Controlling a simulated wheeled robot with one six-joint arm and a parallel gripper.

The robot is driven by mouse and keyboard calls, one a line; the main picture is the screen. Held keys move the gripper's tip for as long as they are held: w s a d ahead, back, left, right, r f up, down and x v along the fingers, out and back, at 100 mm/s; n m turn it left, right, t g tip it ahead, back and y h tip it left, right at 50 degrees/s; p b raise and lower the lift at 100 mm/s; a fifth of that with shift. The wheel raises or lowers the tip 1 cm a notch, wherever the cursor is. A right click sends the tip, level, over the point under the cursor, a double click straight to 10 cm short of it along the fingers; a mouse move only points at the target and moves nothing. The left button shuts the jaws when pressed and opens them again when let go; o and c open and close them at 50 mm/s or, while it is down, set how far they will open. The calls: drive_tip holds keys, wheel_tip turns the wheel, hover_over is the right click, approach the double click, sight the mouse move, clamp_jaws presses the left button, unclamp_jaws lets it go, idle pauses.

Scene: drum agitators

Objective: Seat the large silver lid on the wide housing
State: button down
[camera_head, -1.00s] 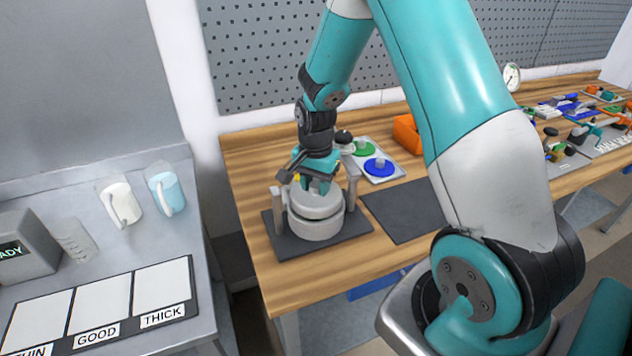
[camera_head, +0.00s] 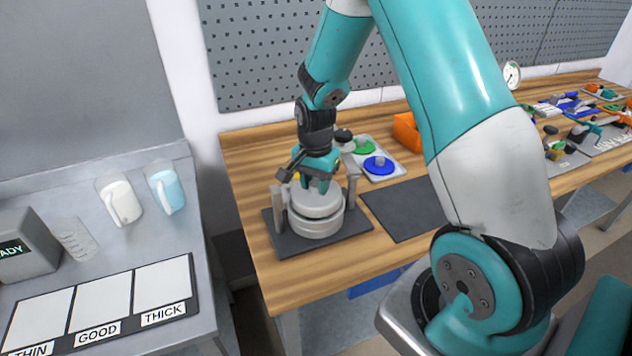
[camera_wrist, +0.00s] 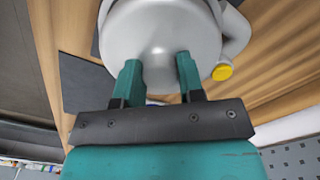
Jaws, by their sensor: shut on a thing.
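The large silver lid (camera_head: 316,200) is at the wide housing (camera_head: 317,226), which stands on a dark mat on the wooden bench. A dark line shows between lid and housing; I cannot tell whether the lid is fully down. My gripper (camera_head: 318,186) is above the lid, pointing down, shut on its handle, which the fingers mostly hide. In the wrist view the lid (camera_wrist: 165,40) fills the top middle as a round silver disc, with my gripper's green fingers (camera_wrist: 160,72) at its near part.
Upright posts (camera_head: 280,212) flank the housing, and a yellow knob (camera_wrist: 222,72) shows beside the lid. A tray with green and blue discs (camera_head: 379,166) and an orange bin (camera_head: 408,134) stand behind. A bare dark mat (camera_head: 405,210) lies to the right.

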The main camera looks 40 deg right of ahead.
drive_tip(key=shift+f, duration=0.15)
drive_tip(key=shift+f+b, duration=0.35)
drive_tip(key=shift+f, duration=0.25)
idle(0.5)
drive_tip(key=c, duration=0.7)
unclamp_jaws()
drive_tip(key=shift+o, duration=0.2)
wheel_tip(320, 180, up, 18)
drive_tip(key=b, duration=0.2)
drive_tip(key=shift+f+b, duration=0.25)
drive_tip(key=shift+b, duration=0.15)
